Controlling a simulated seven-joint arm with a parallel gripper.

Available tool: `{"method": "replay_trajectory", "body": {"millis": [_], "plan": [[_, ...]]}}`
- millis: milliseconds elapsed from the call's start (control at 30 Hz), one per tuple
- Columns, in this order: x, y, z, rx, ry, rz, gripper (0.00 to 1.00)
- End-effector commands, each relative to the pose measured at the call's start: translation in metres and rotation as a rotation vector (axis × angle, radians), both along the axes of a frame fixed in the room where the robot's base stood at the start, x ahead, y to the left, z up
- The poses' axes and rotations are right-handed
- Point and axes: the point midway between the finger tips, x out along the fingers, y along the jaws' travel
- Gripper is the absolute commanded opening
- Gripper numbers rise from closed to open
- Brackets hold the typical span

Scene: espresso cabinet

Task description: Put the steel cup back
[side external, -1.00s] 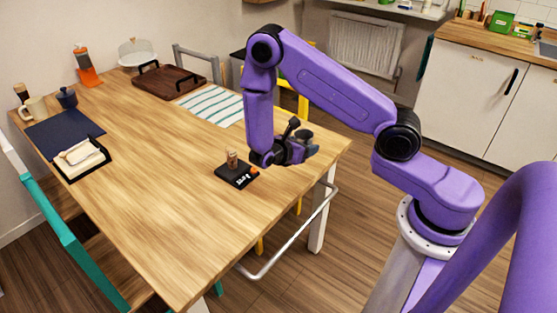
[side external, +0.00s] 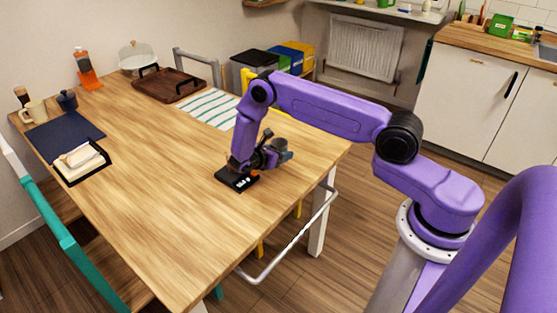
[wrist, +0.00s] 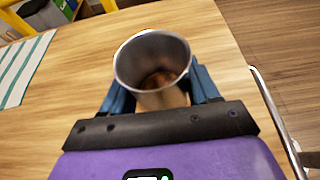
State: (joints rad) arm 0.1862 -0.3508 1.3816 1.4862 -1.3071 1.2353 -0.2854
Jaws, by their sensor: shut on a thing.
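The steel cup (wrist: 152,58) is between the two blue fingers of my gripper (wrist: 162,92) in the wrist view. Its open mouth faces the camera, and something brown shows at its bottom; I cannot tell if it is content or reflection. In the side view the steel cup (side external: 279,144) is held in my gripper (side external: 284,156) over the right part of the wooden table (side external: 180,215). My gripper is shut on it. A gap to the tabletop seems to show, but its size is unclear.
A black flat device (side external: 237,181) with white marks lies just left of my gripper. A striped cloth (side external: 208,108) and a dark brown tray (side external: 168,85) lie farther back. The table's front middle is clear.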

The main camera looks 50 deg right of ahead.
Motion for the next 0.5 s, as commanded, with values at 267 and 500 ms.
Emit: {"method": "replay_trajectory", "body": {"millis": [267,500], "plan": [[0.004,-0.001,-0.027,-0.001,0.001,0.000,0.27],[0.004,-0.001,-0.035,0.000,-0.001,0.001,0.27]]}}
